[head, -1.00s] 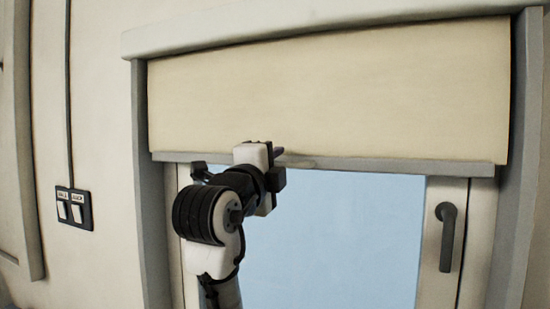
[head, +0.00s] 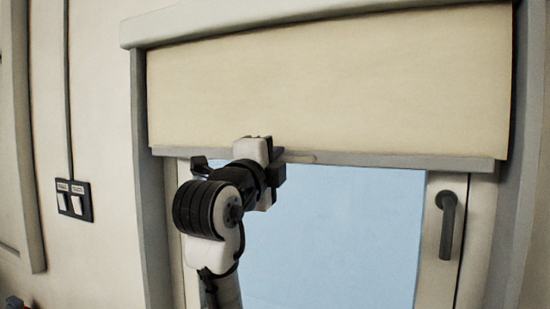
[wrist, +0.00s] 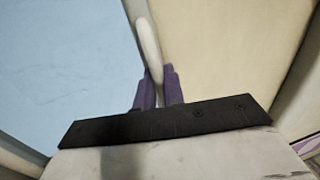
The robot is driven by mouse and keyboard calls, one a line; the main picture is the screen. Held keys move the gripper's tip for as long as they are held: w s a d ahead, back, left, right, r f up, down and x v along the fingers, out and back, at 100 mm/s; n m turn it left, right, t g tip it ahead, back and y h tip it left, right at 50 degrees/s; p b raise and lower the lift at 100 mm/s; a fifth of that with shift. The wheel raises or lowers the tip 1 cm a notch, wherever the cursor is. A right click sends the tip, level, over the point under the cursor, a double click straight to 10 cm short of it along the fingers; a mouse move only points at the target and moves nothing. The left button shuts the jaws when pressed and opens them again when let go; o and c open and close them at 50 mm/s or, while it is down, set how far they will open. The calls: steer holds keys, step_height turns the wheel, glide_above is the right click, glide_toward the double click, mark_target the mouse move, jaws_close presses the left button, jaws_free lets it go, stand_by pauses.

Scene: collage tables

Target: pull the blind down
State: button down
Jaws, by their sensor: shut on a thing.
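The cream blind (head: 330,85) hangs over the upper part of the window, with a grey bar (head: 400,160) along its lower edge. A pale, rounded grip (head: 303,157) sits on this bar, left of its middle. My gripper (wrist: 158,88) is at the bar. In the wrist view, its purple fingers are closed around the near end of the pale grip, which sticks out beyond them. The blind's cloth (wrist: 220,50) lies to the right there. In the head view, my gripper's body hides the fingertips.
Blue window glass (head: 340,235) shows below the bar. A dark window handle (head: 447,222) is on the frame at the right. Grey side posts (head: 158,220) flank the opening. A double switch (head: 74,200) is on the wall at the left.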

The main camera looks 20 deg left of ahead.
step_height(320, 180, down, 48)
steer(key=b, duration=3.4)
steer(key=shift+f+b, duration=0.1)
steer(key=shift+b, duration=0.2)
steer(key=c, duration=1.7)
jaws_free()
steer(key=shift+f, duration=0.1)
steer(key=shift+o, duration=0.5)
steer(key=shift+s, duration=0.1)
steer(key=shift+s, duration=0.3)
steer(key=s+f, duration=0.2)
steer(key=s, duration=1.1)
steer(key=shift+a+f, duration=0.2)
steer(key=shift+a, duration=0.05)
